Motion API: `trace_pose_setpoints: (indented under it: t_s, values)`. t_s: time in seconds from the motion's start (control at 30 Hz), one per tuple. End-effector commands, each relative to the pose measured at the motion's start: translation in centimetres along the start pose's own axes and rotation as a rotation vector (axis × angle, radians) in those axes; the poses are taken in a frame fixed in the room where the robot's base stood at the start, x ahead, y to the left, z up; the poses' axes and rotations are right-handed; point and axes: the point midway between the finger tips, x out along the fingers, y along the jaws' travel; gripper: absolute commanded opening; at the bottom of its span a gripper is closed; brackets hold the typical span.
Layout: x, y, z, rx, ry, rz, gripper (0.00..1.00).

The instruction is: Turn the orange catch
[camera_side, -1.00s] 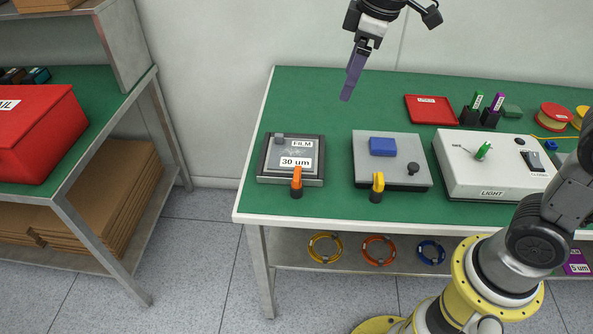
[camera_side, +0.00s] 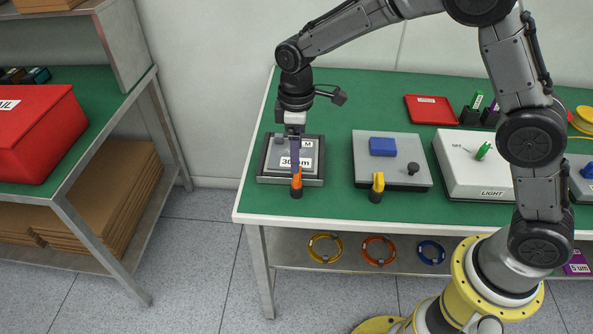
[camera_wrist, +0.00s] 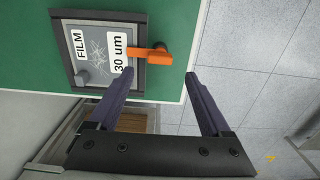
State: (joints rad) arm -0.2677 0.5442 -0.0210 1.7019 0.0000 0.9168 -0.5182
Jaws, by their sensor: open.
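The orange catch (camera_side: 297,180) stands on a dark post at the front edge of the film frame (camera_side: 313,181), a dark-rimmed plate labelled FILM and 30 um. In the wrist view the orange catch (camera_wrist: 151,57) reaches over the frame's edge onto the rim (camera_wrist: 102,14). My gripper (camera_side: 296,170) is above the catch in the side view, its fingers pointing down and partly covering the labels. In the wrist view my gripper (camera_wrist: 159,72) is open, with the catch showing between and just beyond the two fingertips. I cannot tell whether a finger touches it.
A grey box with a blue block (camera_side: 383,146) and a yellow catch (camera_side: 377,184) stands to the right. A white LIGHT box (camera_side: 470,170) is further right, partly behind my arm. The table's front edge (camera_side: 400,223) is close to the catch.

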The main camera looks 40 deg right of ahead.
Motion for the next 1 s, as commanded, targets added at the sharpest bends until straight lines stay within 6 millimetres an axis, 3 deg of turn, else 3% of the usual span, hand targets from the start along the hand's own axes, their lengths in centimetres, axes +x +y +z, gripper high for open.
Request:
trace_pose_setpoints:
  t_s: [0.1,0.33,0.8,1.0]
  values:
    - [2.5,-0.1,0.1,0.000,-0.005,-0.003,0.82]
    - [5.7,0.0,0.1,0.000,-0.003,-0.001,0.82]
    - [6.8,0.0,0.0,0.000,0.000,0.000,0.82]
    - [6.8,0.0,0.0,0.001,0.000,0.000,0.47]
